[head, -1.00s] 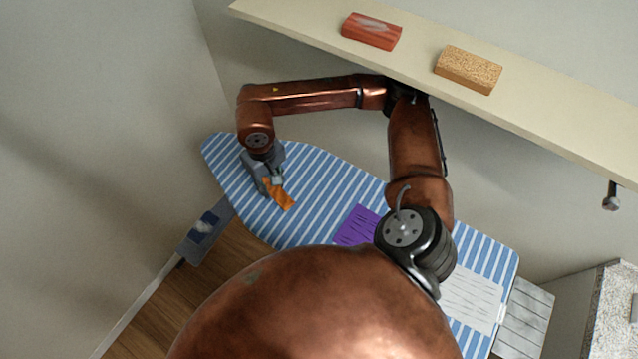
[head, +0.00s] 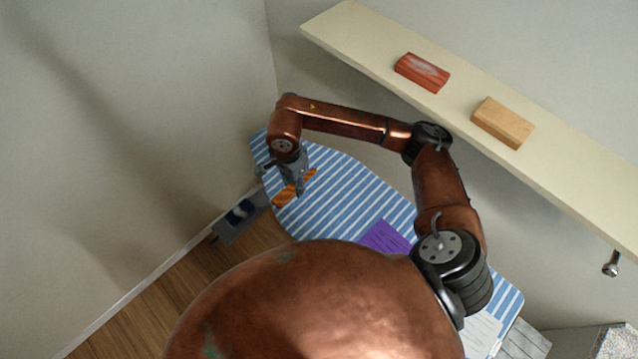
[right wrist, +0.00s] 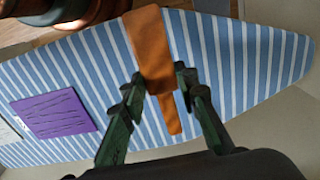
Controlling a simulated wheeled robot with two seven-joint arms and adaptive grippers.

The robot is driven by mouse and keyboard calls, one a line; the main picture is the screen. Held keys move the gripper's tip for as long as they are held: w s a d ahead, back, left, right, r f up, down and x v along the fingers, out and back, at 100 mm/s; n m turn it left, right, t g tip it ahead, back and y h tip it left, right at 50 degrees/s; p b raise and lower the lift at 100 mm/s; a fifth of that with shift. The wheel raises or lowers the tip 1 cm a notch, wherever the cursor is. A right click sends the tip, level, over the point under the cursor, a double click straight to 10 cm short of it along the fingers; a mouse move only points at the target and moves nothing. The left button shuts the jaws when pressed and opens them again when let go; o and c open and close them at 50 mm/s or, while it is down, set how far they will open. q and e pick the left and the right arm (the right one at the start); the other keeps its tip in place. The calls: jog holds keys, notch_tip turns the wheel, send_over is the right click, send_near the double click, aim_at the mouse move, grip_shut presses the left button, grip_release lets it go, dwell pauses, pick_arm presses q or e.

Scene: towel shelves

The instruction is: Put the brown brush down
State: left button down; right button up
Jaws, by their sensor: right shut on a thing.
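The brown brush is an orange-brown block with a narrower handle end. In the right wrist view the brush (right wrist: 150,40) lies lengthwise between the fingers of my right gripper (right wrist: 158,88), which is shut on it. In the head view the brush (head: 283,198) shows on both sides of my right gripper (head: 293,184), over the left end of the blue-and-white striped ironing board (head: 340,190). I cannot tell whether the brush touches the cloth. My left gripper is not in view.
A purple sheet (head: 385,238) and a white sheet (head: 480,332) lie on the board. A red block (head: 422,73) and a tan block (head: 503,122) sit on the wall shelf (head: 350,45). Bare striped cloth lies between brush and purple sheet.

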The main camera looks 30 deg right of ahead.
aim_at(315, 170)
jog(key=d+f+p, duration=0.1)
jog(key=d, duration=0.1)
jog(key=w+d+f, duration=0.1)
jog(key=d, duration=0.2)
jog(key=w+d+f+p, duration=0.1)
jog(key=d, duration=0.2)
jog(key=shift+w+d+f+p, duration=0.1)
jog(key=shift+w+f+p, duration=0.1)
jog(key=shift+p, duration=0.1)
jog(key=d+f, duration=0.1)
jog(key=w+d+f+p, duration=0.1)
jog(key=f, duration=0.1)
jog(key=d+f, duration=0.1)
jog(key=f, duration=0.1)
jog(key=shift+w+d+f, duration=0.1)
jog(key=shift+w+d, duration=0.1)
jog(key=f, duration=0.1)
jog(key=f+p, duration=0.2)
jog(key=shift+d, duration=0.25)
jog(key=shift+w+f, duration=0.1)
jog(key=shift+f, duration=0.3)
jog(key=shift+f, duration=0.1)
jog(key=o, duration=0.7)
jog(key=shift+f, duration=0.1)
jog(key=o, duration=0.5)
